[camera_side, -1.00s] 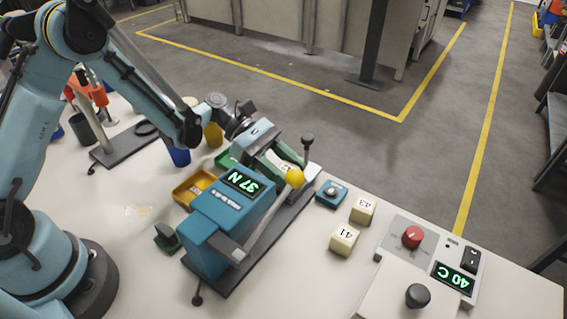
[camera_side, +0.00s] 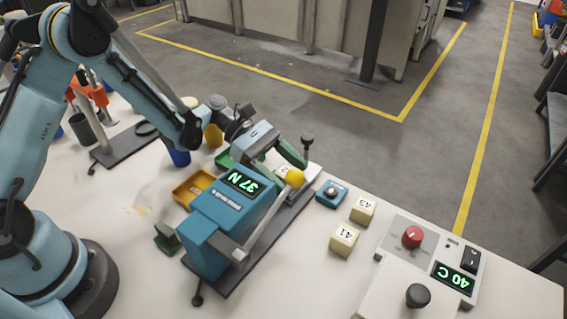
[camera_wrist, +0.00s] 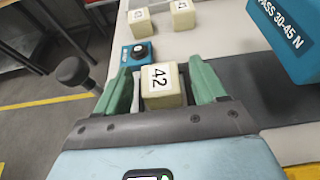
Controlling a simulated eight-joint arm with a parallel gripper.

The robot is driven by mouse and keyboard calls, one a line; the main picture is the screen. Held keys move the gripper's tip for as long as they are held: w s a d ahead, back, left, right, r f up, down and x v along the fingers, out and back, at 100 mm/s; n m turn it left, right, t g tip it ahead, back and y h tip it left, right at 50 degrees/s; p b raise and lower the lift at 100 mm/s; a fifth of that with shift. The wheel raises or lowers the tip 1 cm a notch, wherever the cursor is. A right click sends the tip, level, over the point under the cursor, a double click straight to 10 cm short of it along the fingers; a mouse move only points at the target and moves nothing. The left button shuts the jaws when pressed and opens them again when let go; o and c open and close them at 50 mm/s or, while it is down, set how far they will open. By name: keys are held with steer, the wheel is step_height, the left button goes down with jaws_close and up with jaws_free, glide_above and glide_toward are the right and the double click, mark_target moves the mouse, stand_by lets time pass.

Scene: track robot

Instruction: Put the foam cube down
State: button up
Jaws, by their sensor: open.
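The foam cube (camera_wrist: 163,88) is cream and marked 42. In the wrist view it sits between the two green fingers of my gripper (camera_wrist: 160,75), which are spread on either side of it. In the side view my gripper (camera_side: 283,166) is low over the dark base of the blue tester, and only a small part of the cube (camera_side: 283,169) shows between the fingers. The blue tester (camera_side: 212,249) reads 37 N. Its label in the wrist view reads PASS 30-45 N. Whether the cube's underside touches the base is hidden.
Cubes marked 43 (camera_side: 363,211) and 41 (camera_side: 344,240) stand right of the tester, near a blue knob box (camera_side: 331,194). A yellow tray (camera_side: 187,188) lies left. A 40 C panel (camera_side: 398,250) stands right.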

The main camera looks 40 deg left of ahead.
steer(key=v, duration=0.6)
steer(key=shift+a+r, duration=0.15)
steer(key=shift+a, duration=0.25)
steer(key=shift+a+r, duration=0.2)
steer(key=shift+r, duration=0.15)
steer(key=s+a+r+m+t+y, duration=0.6)
steer(key=s+m+y, duration=0.4)
steer(key=m, duration=0.6)
steer(key=a+r+y, duration=0.1)
steer(key=y, duration=0.1)
steer(key=shift+s+a+y, duration=0.15)
steer(key=shift+a+y, duration=0.15)
steer(key=shift+o, duration=0.2)
steer(key=shift+s+a+r+m+t+y, duration=0.2)
steer(key=shift+a+m+t, duration=0.1)
steer(key=shift+m, duration=0.2)
steer(key=shift+s+a+r+m+t+y, duration=0.1)
steer(key=shift+s+a+m+t+y, duration=0.15)
steer(key=shift+m, duration=0.25)
steer(key=shift+w, duration=0.1)
